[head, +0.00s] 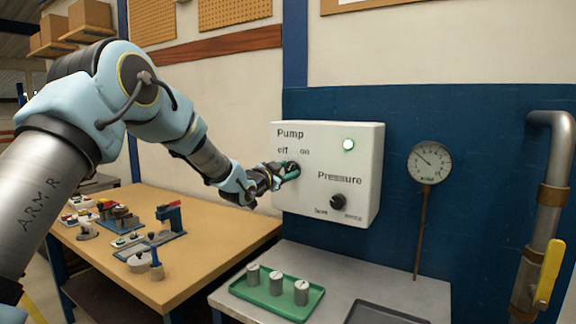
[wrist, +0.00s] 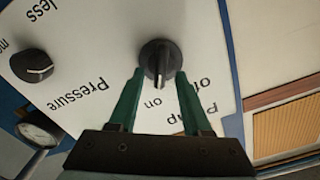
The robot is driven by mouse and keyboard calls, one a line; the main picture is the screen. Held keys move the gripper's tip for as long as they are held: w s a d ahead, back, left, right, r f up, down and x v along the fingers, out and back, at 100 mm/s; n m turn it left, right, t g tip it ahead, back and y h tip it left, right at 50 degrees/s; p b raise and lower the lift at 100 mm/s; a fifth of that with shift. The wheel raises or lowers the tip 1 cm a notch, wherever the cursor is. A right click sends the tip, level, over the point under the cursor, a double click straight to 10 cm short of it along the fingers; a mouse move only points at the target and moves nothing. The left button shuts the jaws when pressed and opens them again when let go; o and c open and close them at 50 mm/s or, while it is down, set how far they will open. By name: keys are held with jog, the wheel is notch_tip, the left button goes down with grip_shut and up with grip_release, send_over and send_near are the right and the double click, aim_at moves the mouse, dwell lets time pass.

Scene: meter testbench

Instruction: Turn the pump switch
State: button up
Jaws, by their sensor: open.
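The pump switch (wrist: 160,57) is a round black knob with a raised ridge, on the white control box (head: 345,150) below the words "off" and "on". In the wrist view its ridge points toward the word "on". My gripper (head: 290,170) is at the switch and largely hides it in the head view. In the wrist view the green fingers of my gripper (wrist: 159,76) are spread, one tip on each side of the knob's lower part. Whether they touch it I cannot tell. The round lamp (head: 348,144) on the box glows green-white.
A black pressure knob (head: 337,201) sits lower on the box, and a dial gauge (head: 430,162) is to its right. A pipe with a yellow lever (head: 548,270) stands far right. Below are a green tray (head: 262,300) with metal cylinders and a wooden bench (head: 190,285) with tools.

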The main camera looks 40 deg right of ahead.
jog(key=shift+w+d, duration=0.1)
jog(key=shift+d, duration=0.25)
jog(key=shift+c, duration=0.3)
grip_shut()
